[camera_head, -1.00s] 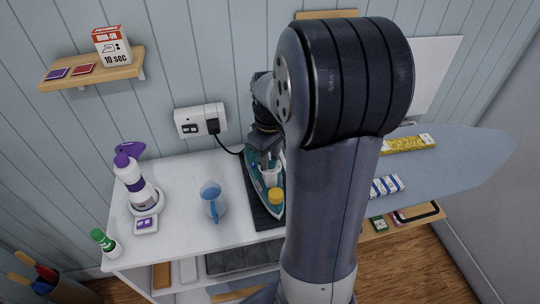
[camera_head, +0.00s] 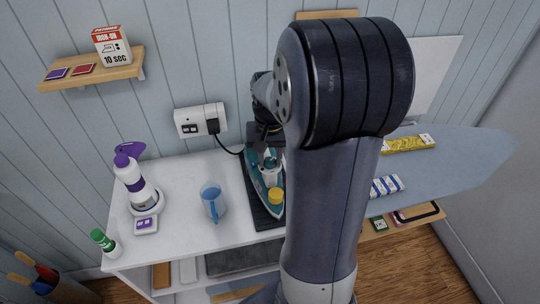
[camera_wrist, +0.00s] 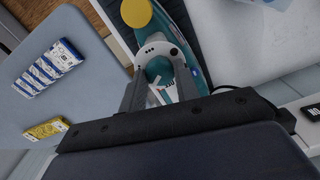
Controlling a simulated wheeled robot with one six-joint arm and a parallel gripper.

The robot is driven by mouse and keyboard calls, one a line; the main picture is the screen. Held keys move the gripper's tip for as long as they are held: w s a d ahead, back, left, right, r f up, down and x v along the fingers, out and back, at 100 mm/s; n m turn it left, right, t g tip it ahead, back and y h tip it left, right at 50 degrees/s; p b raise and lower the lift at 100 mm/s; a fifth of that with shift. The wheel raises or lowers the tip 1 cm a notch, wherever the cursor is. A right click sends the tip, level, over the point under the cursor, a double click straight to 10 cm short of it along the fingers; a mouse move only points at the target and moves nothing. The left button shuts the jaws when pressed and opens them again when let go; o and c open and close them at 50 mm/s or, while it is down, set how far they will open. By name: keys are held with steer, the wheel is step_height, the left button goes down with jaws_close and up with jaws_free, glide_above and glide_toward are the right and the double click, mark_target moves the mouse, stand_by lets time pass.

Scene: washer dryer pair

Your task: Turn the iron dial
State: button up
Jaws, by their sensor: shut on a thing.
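The iron (camera_head: 266,190) is teal and white with a yellow cap (camera_head: 275,195). It lies on a dark mat (camera_head: 262,216) on the white cabinet top. In the wrist view the iron (camera_wrist: 184,38) runs up from between my fingers, with the yellow cap (camera_wrist: 136,12) at the top. My gripper (camera_wrist: 160,76) has its two fingers on either side of a round teal-and-white part at the iron's end, which looks like the dial (camera_wrist: 158,70), and is shut on it. The fingers hide its sides. In the head view my arm hides most of the gripper.
A blue measuring jug (camera_head: 211,201), a purple-topped spray bottle (camera_head: 134,180) and a green-capped bottle (camera_head: 105,243) stand left of the iron. A wall socket (camera_head: 200,121) with a plugged cord is behind. The ironing board (camera_head: 465,155) extends right, holding blue-and-white and yellow packets.

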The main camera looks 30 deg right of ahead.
mark_target(270, 160)
steer(key=shift+m, duration=0.4)
steer(key=o, duration=1)
steer(key=shift+r, duration=0.1)
step_height(270, 160, up, 11)
steer(key=shift+f+b, duration=0.15)
steer(key=shift+b, duration=0.25)
step_height(270, 160, down, 11)
steer(key=shift+r+p, duration=0.1)
steer(key=shift+p, duration=0.3)
